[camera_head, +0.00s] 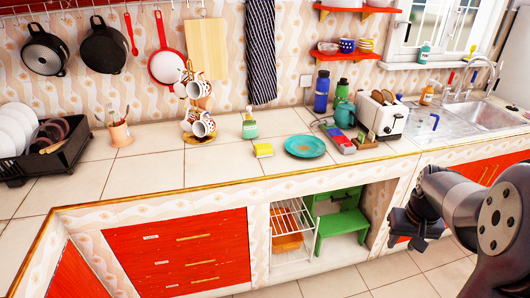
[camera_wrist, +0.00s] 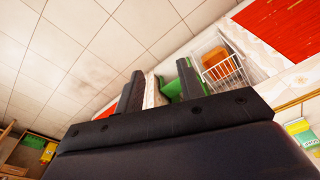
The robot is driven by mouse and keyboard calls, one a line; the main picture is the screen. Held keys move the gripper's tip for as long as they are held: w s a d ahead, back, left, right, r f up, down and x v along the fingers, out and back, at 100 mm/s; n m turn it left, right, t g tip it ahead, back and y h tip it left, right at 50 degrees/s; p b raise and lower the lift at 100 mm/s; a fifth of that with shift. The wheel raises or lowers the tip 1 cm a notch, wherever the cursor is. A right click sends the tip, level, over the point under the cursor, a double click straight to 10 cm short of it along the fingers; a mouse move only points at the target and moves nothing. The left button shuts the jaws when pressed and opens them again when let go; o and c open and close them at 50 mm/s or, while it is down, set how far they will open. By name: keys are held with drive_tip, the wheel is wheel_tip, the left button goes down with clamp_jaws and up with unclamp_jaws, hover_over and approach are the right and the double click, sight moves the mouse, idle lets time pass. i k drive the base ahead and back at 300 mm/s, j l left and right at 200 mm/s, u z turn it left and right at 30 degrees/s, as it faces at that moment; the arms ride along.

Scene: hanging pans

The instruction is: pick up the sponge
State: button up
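A small yellow sponge (camera_head: 263,150) lies on the tiled counter, left of a teal plate (camera_head: 305,146) and in front of a green-labelled bottle (camera_head: 249,127). My gripper (camera_head: 408,226) is in front of the cabinets at the right, below counter height and well apart from the sponge. In the wrist view my gripper (camera_wrist: 159,84) has its two dark fingers apart with nothing held between them.
A mug tree (camera_head: 197,115) stands left of the sponge. A toaster (camera_head: 382,116) and a red-grey box (camera_head: 338,140) stand to its right. The counter's front edge (camera_head: 215,184) runs below it. Open shelves hold a green stool (camera_head: 342,222) and a wire rack (camera_head: 292,228).

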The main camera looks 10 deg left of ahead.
sight(264, 150)
drive_tip(key=i+j+u, duration=0.25)
drive_tip(key=i+u, duration=0.55)
drive_tip(key=i, duration=1)
drive_tip(key=j, duration=0.1)
